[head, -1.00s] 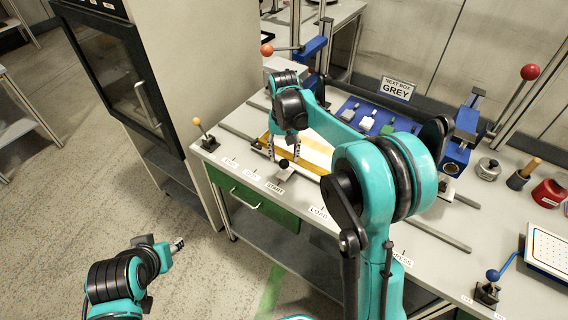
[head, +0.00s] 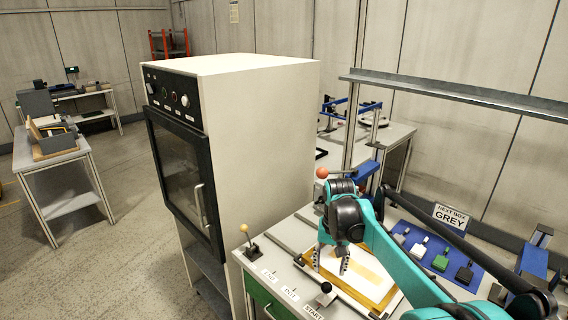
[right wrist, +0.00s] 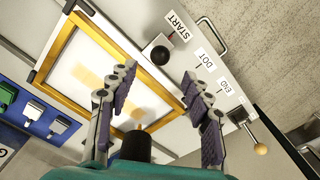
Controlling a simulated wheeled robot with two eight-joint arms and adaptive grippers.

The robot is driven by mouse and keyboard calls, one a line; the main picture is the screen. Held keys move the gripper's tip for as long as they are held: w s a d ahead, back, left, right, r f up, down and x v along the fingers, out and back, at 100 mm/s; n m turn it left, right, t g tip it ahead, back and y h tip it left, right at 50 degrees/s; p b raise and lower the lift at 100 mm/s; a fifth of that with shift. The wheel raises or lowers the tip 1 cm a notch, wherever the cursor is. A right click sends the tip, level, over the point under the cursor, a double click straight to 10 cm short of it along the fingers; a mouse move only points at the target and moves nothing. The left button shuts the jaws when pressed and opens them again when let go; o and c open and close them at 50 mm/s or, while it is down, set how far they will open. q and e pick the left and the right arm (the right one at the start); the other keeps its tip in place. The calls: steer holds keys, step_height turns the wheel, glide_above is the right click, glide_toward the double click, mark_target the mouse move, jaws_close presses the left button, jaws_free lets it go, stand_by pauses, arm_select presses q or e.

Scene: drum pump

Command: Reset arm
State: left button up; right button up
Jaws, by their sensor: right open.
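My right arm reaches in from the lower right of the head view. Its right gripper (head: 331,260) points down over the yellow-edged frame (head: 378,302) with a pale panel on the bench. In the right wrist view the right gripper (right wrist: 158,90) has its purple-padded fingers spread apart with nothing between them. The frame (right wrist: 67,38) lies beyond the fingers there. The black knob (right wrist: 160,52) by the START label shows between and beyond the fingertips; it also shows in the head view (head: 326,288). My left gripper is not in view.
A tall cabinet (head: 265,130) with a dark glass door stands left of the bench. A yellow-knobbed lever (head: 246,232) stands at the bench's left corner. A blue tray (head: 445,245) with several coloured pieces and a NEXT BOX GREY sign (head: 450,217) are behind my arm.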

steer(key=s+r+n+t, duration=0.1)
steer(key=s+r+t, duration=0.25)
steer(key=s, duration=0.95)
steer(key=s+f+n+t, duration=0.2)
steer(key=s+f, duration=0.3)
steer(key=s, duration=0.5)
steer(key=shift+s+d+f+t, duration=0.25)
steer(key=shift+s+d+t, duration=0.05)
steer(key=shift+t, duration=0.45)
steer(key=shift+d, duration=0.1)
